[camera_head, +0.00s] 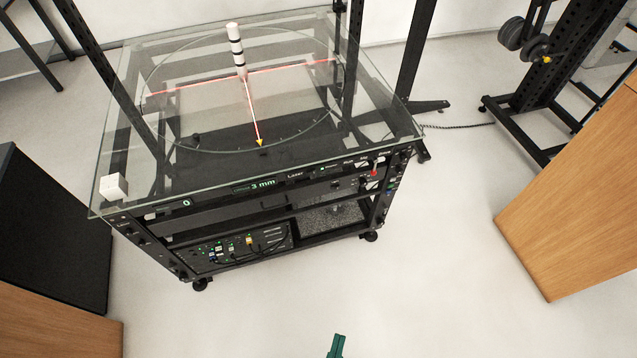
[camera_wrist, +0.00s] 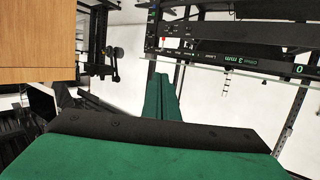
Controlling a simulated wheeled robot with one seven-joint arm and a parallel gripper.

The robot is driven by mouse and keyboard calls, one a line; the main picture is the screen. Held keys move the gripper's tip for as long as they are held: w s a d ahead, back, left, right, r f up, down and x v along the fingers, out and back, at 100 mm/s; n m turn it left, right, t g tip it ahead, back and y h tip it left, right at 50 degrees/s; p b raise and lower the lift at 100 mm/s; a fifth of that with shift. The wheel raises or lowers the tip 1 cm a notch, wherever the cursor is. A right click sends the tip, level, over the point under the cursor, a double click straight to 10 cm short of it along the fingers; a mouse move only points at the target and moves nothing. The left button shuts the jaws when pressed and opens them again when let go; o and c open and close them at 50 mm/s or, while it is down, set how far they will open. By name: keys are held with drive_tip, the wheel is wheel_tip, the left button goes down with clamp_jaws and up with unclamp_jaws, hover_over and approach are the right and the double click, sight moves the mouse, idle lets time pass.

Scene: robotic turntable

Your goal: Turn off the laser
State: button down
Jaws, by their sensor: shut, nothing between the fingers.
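A black rack (camera_head: 330,200) with a glass top carries a round turntable. Red laser lines (camera_head: 295,68) cross on the glass at a black-and-white striped post (camera_head: 237,48), so the laser is lit. The front panel (camera_head: 262,184) has a "3 mm" display and a "Laser" label, with a red knob or switch (camera_head: 375,172) at its right end. In the wrist view the panel (camera_wrist: 230,60) looks upside down, with a small red part (camera_wrist: 163,39) on it. My green gripper (camera_head: 337,345) is shut and empty, low in front of the rack and apart from it. Its fingers (camera_wrist: 161,84) show in the wrist view.
A wooden-faced cabinet (camera_head: 580,190) stands at the right. A black and wooden cabinet (camera_head: 50,235) stands at the left. A small white cube (camera_head: 113,187) sits on the glass's front-left corner. A black stand (camera_head: 540,85) is at the back right. The floor before the rack is clear.

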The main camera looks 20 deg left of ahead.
sight(309, 175)
drive_tip(key=w+a+f+m+g+y, duration=0.2)
drive_tip(key=w+a+f+m, duration=0.1)
drive_tip(key=w+f+m, duration=1.2)
drive_tip(key=w+a+r+m+y, duration=0.2)
drive_tip(key=w+a+m+y, duration=0.2)
drive_tip(key=w+m, duration=0.3)
drive_tip(key=w+a+r+m+t+y, duration=0.1)
drive_tip(key=w+a+r+m+y, duration=0.2)
drive_tip(key=w+m, duration=0.4)
drive_tip(key=w+a+y, duration=0.1)
drive_tip(key=w, duration=0.3)
drive_tip(key=shift+w+a+r+t, duration=0.2)
drive_tip(key=shift+a+r+t, duration=0.1)
drive_tip(key=shift+a, duration=0.1)
drive_tip(key=shift+w, duration=0.1)
drive_tip(key=x, duration=1.3)
drive_tip(key=shift+w+a, duration=0.25)
drive_tip(key=shift+a, duration=0.1)
